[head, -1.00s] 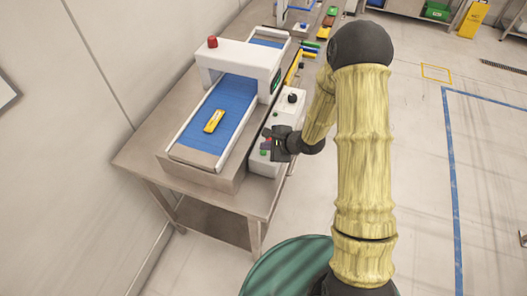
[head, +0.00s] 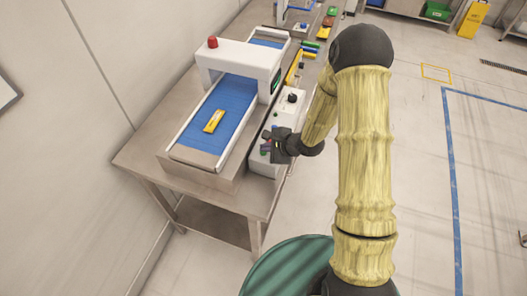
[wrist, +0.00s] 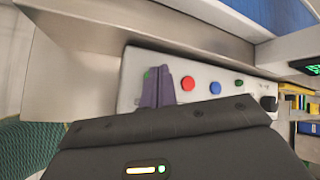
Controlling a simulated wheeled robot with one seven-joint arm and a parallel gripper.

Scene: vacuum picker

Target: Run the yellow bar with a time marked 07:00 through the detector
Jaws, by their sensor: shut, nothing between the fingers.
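The yellow bar (head: 213,121) lies on the blue conveyor belt (head: 228,97), on the near side of the white detector arch (head: 239,61). Its marked time is too small to read. My gripper (head: 266,146) is shut and empty over the near end of the white control box (head: 288,109), beside the belt. In the wrist view its fingers (wrist: 155,88) are together at a green button (wrist: 147,75); I cannot tell whether they touch it. A red button (wrist: 188,83), a blue button (wrist: 215,87) and another green button (wrist: 238,83) sit farther along the box.
A red lamp (head: 212,42) tops the arch, and a green display (wrist: 313,69) shows on its side. A black knob (wrist: 268,103) stands on the box. Several coloured bars (head: 310,48) lie farther along the steel table (head: 147,145).

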